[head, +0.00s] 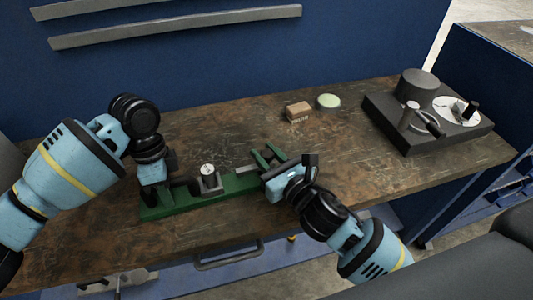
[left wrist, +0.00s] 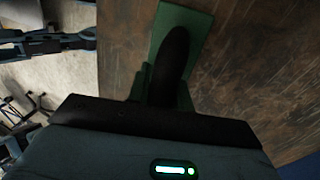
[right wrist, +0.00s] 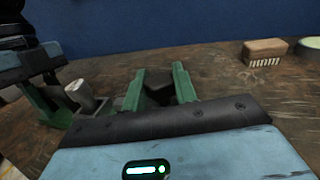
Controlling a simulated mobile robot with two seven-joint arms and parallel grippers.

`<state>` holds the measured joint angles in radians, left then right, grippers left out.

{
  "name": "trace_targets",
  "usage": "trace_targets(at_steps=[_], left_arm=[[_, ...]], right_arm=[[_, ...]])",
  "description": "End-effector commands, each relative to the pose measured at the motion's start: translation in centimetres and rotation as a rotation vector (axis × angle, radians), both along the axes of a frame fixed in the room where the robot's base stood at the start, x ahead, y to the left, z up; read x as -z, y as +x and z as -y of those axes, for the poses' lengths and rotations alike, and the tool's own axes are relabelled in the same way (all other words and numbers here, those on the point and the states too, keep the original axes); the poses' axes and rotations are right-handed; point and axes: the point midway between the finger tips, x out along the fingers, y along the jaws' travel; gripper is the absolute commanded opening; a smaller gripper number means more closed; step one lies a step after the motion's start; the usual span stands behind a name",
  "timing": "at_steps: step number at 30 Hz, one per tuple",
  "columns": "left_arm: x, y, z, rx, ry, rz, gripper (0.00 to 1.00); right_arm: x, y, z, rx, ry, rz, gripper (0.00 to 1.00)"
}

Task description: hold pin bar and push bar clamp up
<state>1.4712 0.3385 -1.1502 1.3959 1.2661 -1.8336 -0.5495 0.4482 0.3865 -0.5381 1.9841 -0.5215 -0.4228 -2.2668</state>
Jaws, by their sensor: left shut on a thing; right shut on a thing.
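A green fixture (head: 230,186) lies along the front of the workbench, with a grey block and pale round top (head: 207,171) near its middle. A dark rounded bar (left wrist: 174,58) shows over the green base in the left wrist view. My left gripper (head: 166,186) is at the fixture's left end, shut on this bar. My right gripper (head: 272,178) is at the right end, beside two green uprights (right wrist: 182,82). It is shut on a dark piece (right wrist: 158,95) between them. Both sets of fingertips are mostly hidden. I cannot tell which part is the pin bar or the clamp.
A small brown brush-like block (head: 298,112) and a pale green round dish (head: 328,101) lie behind the fixture. A dark machine base (head: 425,125) with a cylinder and white disc stands at the back right. The bench (head: 350,160) is bare between them.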

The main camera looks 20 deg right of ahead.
Motion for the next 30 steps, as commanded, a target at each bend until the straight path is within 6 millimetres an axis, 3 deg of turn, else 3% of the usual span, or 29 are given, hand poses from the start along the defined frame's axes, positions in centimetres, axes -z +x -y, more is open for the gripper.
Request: trace_targets(at_steps=[7, 16, 26, 27, 30], left_arm=[[-0.2, 0.1, 0.0, 0.001, -0.002, 0.003, 0.0], [-0.2, 0.0, 0.1, 0.001, -0.003, 0.003, 0.0], [-0.2, 0.0, 0.1, 0.002, -0.004, 0.003, 0.0], [-0.2, 0.0, 0.1, 0.002, -0.004, 0.003, 0.0], [-0.2, 0.0, 0.1, 0.001, -0.003, 0.003, 0.0]], right_arm=[[-0.1, 0.0, -0.5, -0.001, 0.0, 0.001, 0.0], [-0.1, -0.3, -5.3, -0.003, 0.0, 0.001, 0.0], [-0.1, -0.4, -5.7, -0.005, 0.002, 0.0, 0.0], [-0.1, -0.4, -5.7, -0.004, 0.002, 0.0, 0.33], [-0.1, -0.4, -5.6, -0.003, 0.002, 0.0, 0.46]])
